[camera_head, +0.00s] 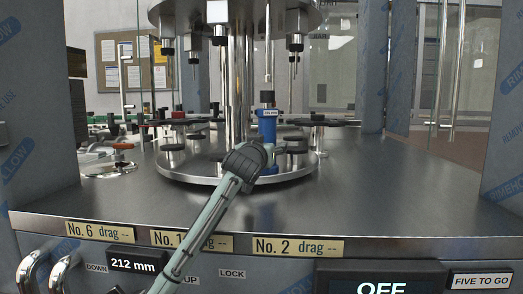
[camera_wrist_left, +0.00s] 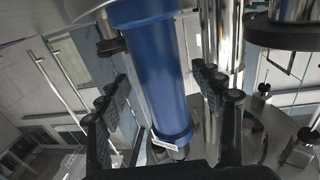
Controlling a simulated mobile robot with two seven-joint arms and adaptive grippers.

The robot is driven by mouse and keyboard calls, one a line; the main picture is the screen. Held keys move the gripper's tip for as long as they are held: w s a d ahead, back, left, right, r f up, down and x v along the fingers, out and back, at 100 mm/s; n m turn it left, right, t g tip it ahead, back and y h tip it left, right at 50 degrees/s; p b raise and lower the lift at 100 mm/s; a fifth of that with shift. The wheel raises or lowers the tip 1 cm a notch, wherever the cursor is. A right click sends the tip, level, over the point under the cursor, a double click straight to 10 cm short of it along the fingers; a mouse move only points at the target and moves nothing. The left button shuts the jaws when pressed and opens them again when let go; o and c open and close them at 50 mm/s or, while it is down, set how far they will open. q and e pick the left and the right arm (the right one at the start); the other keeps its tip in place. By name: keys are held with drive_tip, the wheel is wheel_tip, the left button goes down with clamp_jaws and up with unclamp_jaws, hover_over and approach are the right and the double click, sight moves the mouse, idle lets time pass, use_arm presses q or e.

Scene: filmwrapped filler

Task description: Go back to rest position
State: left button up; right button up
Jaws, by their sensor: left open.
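A blue cylinder (camera_head: 267,126) with a dark top and a small white label stands upright on the round metal turntable (camera_head: 190,172) of the filler. My left gripper (camera_head: 256,160) is at its near side, low down, and covers part of its lower body in the head view. In the left wrist view the blue cylinder (camera_wrist_left: 150,70) lies between the two dark fingers of my left gripper (camera_wrist_left: 163,105). The fingers are spread, with gaps to both sides of the cylinder. My right gripper is not in view.
Filler nozzles (camera_head: 193,58) hang above the turntable, around a bright central column (camera_head: 233,90). Dark clamps ring the turntable. The steel deck (camera_head: 390,180) to the right is clear. Grey wrapped posts stand at both sides. Labels and displays line the front edge.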

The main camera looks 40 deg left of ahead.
use_arm(q)
drive_tip(key=v, duration=1)
drive_tip(key=shift+w+a+r, duration=0.1)
drive_tip(key=shift+w, duration=0.1)
drive_tip(key=x, duration=1.1)
drive_tip(key=shift+w+a, duration=0.2)
drive_tip(key=shift+w, duration=0.15)
drive_tip(key=shift+r, duration=0.15)
